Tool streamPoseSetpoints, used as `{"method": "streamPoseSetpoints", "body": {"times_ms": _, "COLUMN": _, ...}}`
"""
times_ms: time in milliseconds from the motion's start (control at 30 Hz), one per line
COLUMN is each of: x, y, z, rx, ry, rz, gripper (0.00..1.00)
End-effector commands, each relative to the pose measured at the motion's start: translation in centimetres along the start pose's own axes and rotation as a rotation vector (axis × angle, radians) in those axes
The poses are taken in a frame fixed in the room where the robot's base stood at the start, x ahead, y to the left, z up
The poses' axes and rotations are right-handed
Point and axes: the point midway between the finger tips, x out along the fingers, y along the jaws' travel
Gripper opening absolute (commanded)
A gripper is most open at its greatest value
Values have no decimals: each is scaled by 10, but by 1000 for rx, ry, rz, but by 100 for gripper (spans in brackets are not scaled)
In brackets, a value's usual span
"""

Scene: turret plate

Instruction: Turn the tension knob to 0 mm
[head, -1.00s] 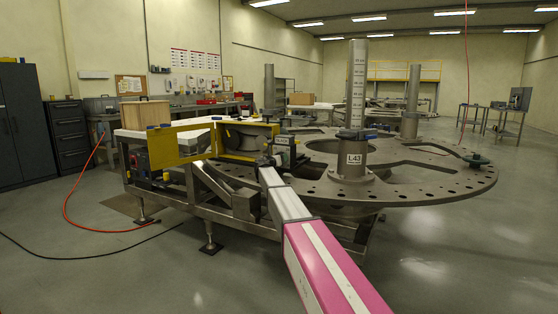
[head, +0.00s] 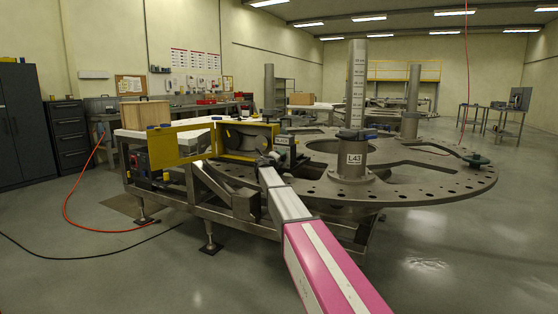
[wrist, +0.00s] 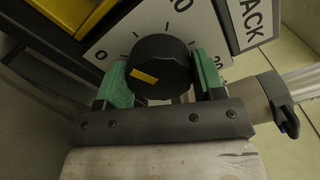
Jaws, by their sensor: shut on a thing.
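The black tension knob (wrist: 160,63) with a yellow pointer mark sits on a white dial plate (wrist: 122,32) in the wrist view. The numbers 0, 10 and 20 show around it, 0 at its left and 20 at its right. The yellow mark lies on the left, lower part of the knob's face, on the side of the 0. My gripper (wrist: 162,80) has its green pads on either side of the knob and is shut on it. In the head view my gripper (head: 264,158) is small at the yellow housing, and the knob cannot be made out.
A yellow open-fronted housing (head: 184,145) stands at the left of the large round turret plate (head: 430,190). A post marked L43 (head: 354,160) rises from the plate, right of my arm. A sign ending in "ACK" (wrist: 250,22) is close beside the dial.

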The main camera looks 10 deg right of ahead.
Motion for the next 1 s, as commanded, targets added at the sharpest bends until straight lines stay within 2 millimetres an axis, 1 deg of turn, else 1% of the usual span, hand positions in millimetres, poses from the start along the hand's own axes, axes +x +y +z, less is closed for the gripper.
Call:
{"method": "streamPoseSetpoints", "body": {"times_ms": 200, "x": -1, "y": 1, "z": -1, "rx": -111, "ry": 2, "rz": 2, "gripper": 39}}
{"method": "streamPoseSetpoints", "body": {"times_ms": 400, "x": -1, "y": 1, "z": -1, "rx": -164, "ry": 2, "rz": 2, "gripper": 39}}
{"method": "streamPoseSetpoints", "body": {"times_ms": 900, "x": -1, "y": 1, "z": -2, "rx": -180, "ry": 2, "rz": 2, "gripper": 39}}
{"method": "streamPoseSetpoints", "body": {"times_ms": 933, "x": -1, "y": 1, "z": -2, "rx": -180, "ry": 2, "rz": 2, "gripper": 69}}
{"method": "streamPoseSetpoints", "body": {"times_ms": 1000, "x": -1, "y": 1, "z": -1, "rx": -180, "ry": 2, "rz": 2, "gripper": 88}}
